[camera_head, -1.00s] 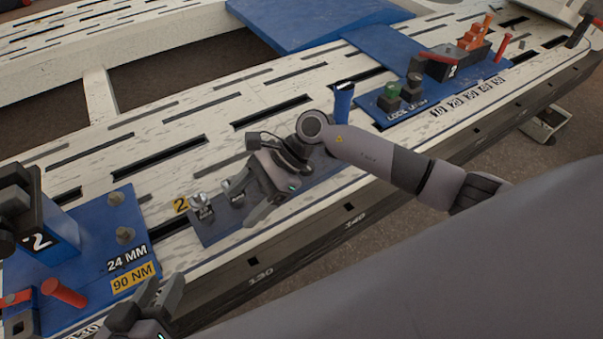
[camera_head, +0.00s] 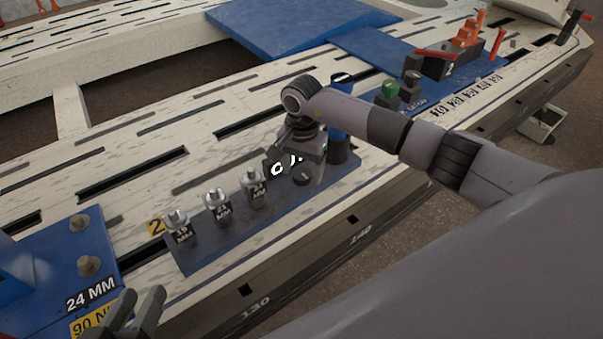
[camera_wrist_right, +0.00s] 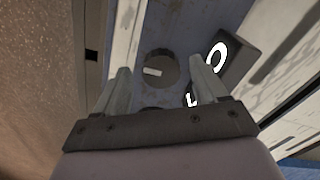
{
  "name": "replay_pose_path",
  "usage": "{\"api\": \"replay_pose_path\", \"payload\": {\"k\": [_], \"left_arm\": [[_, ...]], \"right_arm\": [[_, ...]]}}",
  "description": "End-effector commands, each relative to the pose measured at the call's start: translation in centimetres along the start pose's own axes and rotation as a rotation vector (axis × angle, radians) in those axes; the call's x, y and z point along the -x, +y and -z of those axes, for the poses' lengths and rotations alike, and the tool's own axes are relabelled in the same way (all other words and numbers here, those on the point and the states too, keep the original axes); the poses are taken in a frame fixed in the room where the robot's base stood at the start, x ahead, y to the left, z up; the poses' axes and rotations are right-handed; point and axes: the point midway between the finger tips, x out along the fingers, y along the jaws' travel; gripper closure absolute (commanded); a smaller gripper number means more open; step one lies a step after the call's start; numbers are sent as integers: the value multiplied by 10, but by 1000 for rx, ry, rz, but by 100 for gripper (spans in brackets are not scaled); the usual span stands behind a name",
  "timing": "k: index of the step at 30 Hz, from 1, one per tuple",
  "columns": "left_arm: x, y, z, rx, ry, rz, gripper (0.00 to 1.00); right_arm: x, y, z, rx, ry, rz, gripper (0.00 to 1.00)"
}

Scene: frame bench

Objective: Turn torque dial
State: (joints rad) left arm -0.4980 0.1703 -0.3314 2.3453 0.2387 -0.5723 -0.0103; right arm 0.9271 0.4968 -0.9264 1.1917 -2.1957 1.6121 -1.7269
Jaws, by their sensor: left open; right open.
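The torque dial (camera_head: 302,178) is a small dark round knob on a blue-grey plate (camera_head: 215,255) on the bench. In the right wrist view the dial (camera_wrist_right: 160,66) shows a short white mark lying nearly level. My right gripper (camera_head: 306,160) points down over the dial. In the wrist view its two fingers (camera_wrist_right: 158,78) are apart, one to each side of the dial, with gaps visible; whether they reach its height is unclear. A dark block with white characters (camera_head: 277,167) is beside the dial, partly hidden by the gripper. My left gripper (camera_head: 137,310) is open and empty at the lower left.
Several metal sockets (camera_head: 217,203) stand on the plate left of the dial. A blue-and-black upright tool (camera_head: 339,125) stands close right of my right gripper. A blue fixture (camera_head: 70,245) is at left.

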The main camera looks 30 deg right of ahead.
Motion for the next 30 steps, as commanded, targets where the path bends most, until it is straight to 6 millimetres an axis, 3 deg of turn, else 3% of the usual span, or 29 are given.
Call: {"api": "replay_pose_path", "payload": {"k": [11, 16, 30], "left_arm": [[2, -2, 0, -16, 9, 8, 57], [2, -2, 0, -15, 9, 8, 57], [2, 1, 2, 1, 1, -2, 57]], "right_arm": [[-8, -1, 0, 1, -1, 3, 28], [-8, -1, 0, 0, -1, 3, 84], [-7, 0, 0, -89, -1, 1, 84]]}}
